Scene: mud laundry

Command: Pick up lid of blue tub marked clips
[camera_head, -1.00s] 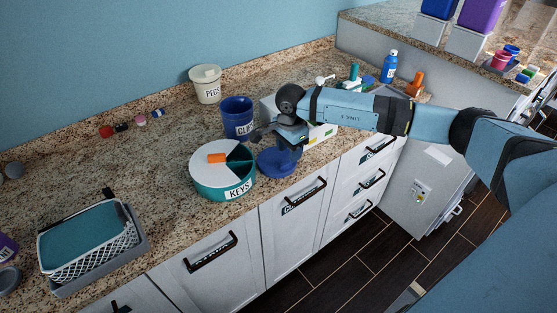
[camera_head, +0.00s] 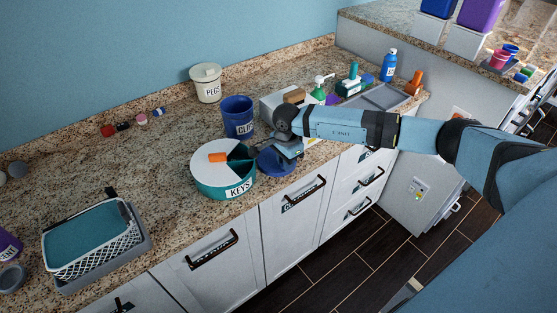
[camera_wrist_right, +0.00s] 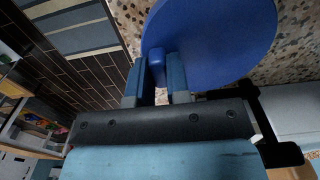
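The blue tub marked clips (camera_head: 237,119) stands open-topped and upright on the granite counter, its label partly readable. Its round blue lid (camera_head: 274,163) is to the right of the teal keys tin, by the counter's front edge, apart from the tub. My right gripper (camera_head: 285,148) is at the lid and hides part of it. In the right wrist view, the two fingers (camera_wrist_right: 156,82) are close on either side of the knob (camera_wrist_right: 156,66) of the lid (camera_wrist_right: 220,38). I cannot tell whether the lid touches the counter. My left gripper is not in view.
The teal keys tin (camera_head: 222,174) stands close left of the lid. A lidded pegs tub (camera_head: 206,83) is behind. A white basket (camera_head: 92,240) stands at the left. A grey tray (camera_head: 382,97) and bottles are at the right. Drawers lie below the edge.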

